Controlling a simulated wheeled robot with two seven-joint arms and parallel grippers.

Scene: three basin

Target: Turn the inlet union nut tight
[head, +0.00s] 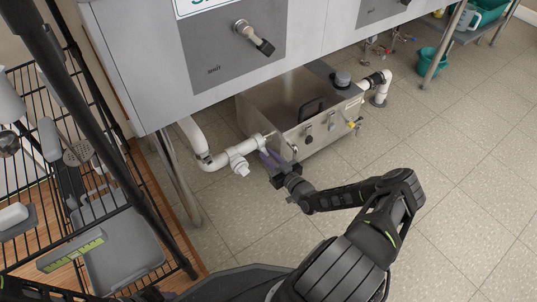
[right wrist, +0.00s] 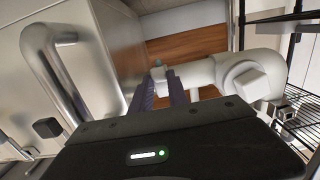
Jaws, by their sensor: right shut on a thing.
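A steel box (head: 300,110) stands on the floor under the sink. White inlet piping (head: 215,160) meets its left side, with a white tee (head: 238,163) just before it; the tee also shows in the right wrist view (right wrist: 245,75). The inlet union nut (head: 257,142) is the white collar between the tee and the box. My right gripper (head: 268,156) is at this joint, with its fingers (right wrist: 164,88) shut on the nut. The fingers hide much of the nut in the right wrist view. My left gripper is not in view.
A teal bucket (head: 432,62) is at the far right. The tiled floor (head: 450,190) at right is clear.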

